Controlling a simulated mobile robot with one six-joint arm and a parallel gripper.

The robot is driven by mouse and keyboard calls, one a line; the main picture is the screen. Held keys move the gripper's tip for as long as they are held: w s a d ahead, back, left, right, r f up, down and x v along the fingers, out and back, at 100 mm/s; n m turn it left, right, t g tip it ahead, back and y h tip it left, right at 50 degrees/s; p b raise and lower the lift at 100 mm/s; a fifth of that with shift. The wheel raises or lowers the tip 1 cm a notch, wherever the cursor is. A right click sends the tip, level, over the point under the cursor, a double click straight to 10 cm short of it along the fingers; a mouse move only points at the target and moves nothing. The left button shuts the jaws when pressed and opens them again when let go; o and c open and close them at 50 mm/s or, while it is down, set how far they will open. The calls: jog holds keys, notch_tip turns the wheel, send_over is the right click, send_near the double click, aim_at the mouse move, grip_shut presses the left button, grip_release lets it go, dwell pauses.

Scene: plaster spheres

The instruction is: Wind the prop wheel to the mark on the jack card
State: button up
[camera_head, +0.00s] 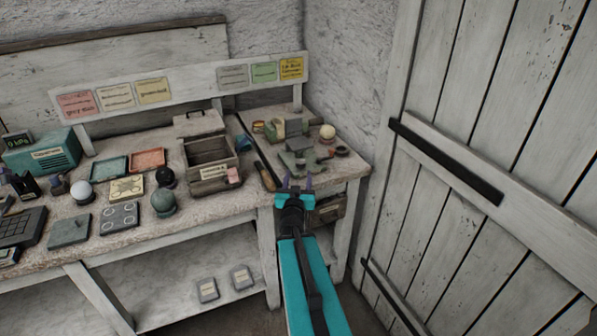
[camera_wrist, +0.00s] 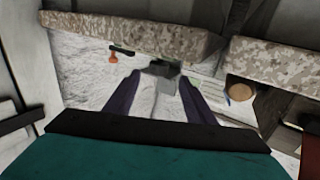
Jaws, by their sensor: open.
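My gripper (camera_head: 294,184) is at the front edge of the bench's right part in the head view. Its two dark fingers stand apart in the wrist view (camera_wrist: 160,82), with nothing held between them. I cannot pick out the prop wheel for certain. A round tan disc (camera_wrist: 240,92) lies right of the fingers in the wrist view; I cannot tell whether it is the wheel. Cards hang on the back rail, among them a yellow one (camera_head: 292,68) and a green one (camera_head: 264,72). Their writing is too small to read, so I cannot tell which is the jack card.
The bench (camera_head: 245,200) holds an open wooden box (camera_head: 210,178), a teal device (camera_head: 42,153), trays, balls and small tools. Grey machine parts (camera_head: 300,158) stand just beyond my gripper. A plank door (camera_head: 470,170) closes off the right. The lower shelf is mostly bare.

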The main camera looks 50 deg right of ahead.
jog(key=shift+s+a+r+p, duration=0.15)
jog(key=shift+a+p, duration=0.05)
jog(key=shift+p, duration=0.4)
jog(key=shift+p+v, duration=2.3)
jog(key=shift+p, duration=1.7)
